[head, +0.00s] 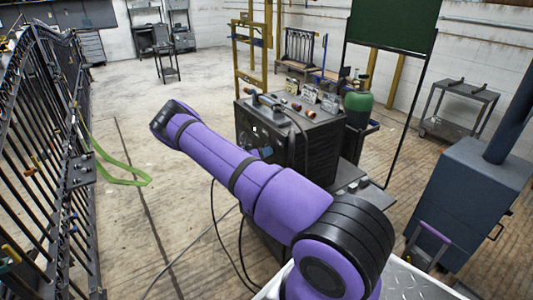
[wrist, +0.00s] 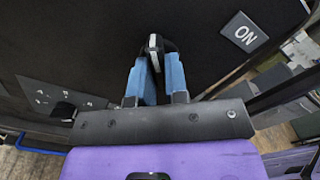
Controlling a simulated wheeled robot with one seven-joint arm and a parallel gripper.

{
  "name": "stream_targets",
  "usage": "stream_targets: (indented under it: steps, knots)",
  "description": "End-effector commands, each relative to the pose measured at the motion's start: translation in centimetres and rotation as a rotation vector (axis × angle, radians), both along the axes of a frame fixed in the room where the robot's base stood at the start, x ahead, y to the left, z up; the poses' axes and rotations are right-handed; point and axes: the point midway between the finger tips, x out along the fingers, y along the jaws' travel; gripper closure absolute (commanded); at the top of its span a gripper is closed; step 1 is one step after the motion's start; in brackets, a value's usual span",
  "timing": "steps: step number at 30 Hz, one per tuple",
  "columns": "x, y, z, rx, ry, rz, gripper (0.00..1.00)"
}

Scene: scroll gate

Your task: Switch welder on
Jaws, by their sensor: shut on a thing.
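The welder (head: 319,148) is a dark box-shaped machine in the middle of the head view. Its dark front panel (wrist: 90,45) fills much of the wrist view. A black rotary switch with a white pointer line (wrist: 153,42) sits on that panel. An "ON" label (wrist: 244,32) is to the right of the switch. My gripper (wrist: 156,65) has blue fingers, which are shut on the switch from both sides. The white line runs roughly up and down in the wrist view, not towards the label. In the head view, my purple arm hides most of the gripper and the switch.
Tools and small items lie on the welder's top (head: 292,106). A green-topped cylinder (head: 357,101) stands behind it. A blue-grey cabinet (head: 470,190) is on the right, and a black metal gate (head: 45,150) is on the left. Cables trail on the floor. The middle-left floor is open.

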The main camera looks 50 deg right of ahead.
Motion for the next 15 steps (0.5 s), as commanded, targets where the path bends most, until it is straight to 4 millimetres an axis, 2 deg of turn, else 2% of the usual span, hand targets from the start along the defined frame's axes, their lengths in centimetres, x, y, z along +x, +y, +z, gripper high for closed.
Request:
stream_targets:
  steps: [8, 15]
  knots:
    - [0.05, 0.03, 0.0, -0.011, -0.045, 0.001, 1.0]
    - [0.13, 0.08, -0.04, -0.044, -0.187, 0.002, 1.0]
